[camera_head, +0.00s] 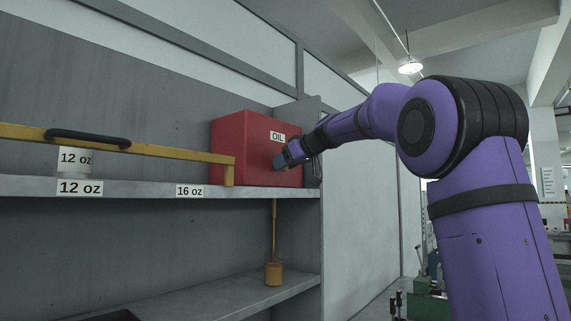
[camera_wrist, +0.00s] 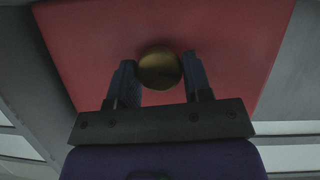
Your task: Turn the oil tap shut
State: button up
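The oil tank is a red box (camera_head: 238,140) labelled OIL, standing on the upper shelf. In the wrist view a round brass knob (camera_wrist: 159,68), likely the tap's handle, sits in front of the red face (camera_wrist: 230,60). My gripper (camera_wrist: 160,72) has one finger on each side of the knob, very close to its edges; I cannot tell whether they touch it. In the head view my gripper (camera_head: 281,163) is at the front of the tank and hides the knob. A thin amber stream of oil (camera_head: 274,228) runs down below the shelf into a cup (camera_head: 273,274).
A yellow bar with a black handle (camera_head: 88,138) spans the upper shelf (camera_head: 130,187) left of the tank. Labels on the shelf edge read 12 oz and 16 oz. The lower shelf (camera_head: 215,295) holds the cup. A side panel (camera_head: 312,110) stands right of the tank.

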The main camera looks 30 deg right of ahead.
jog(key=c, duration=0.4)
jog(key=shift+d+m+g+y, duration=0.2)
jog(key=shift+m+g+y, duration=0.1)
jog(key=shift+m+y, duration=0.75)
jog(key=m+y, duration=0.1)
jog(key=m, duration=0.1)
jog(key=shift+w+d+f+m, duration=0.1)
jog(key=shift+m, duration=0.25)
jog(key=m+y, duration=0.2)
jog(key=m, duration=0.1)
jog(key=shift+d+f+g, duration=0.1)
jog(key=shift+g, duration=0.2)
jog(key=shift+f+m+y, duration=0.1)
jog(key=shift+m+y, duration=0.95)
jog(key=shift+m, duration=0.95)
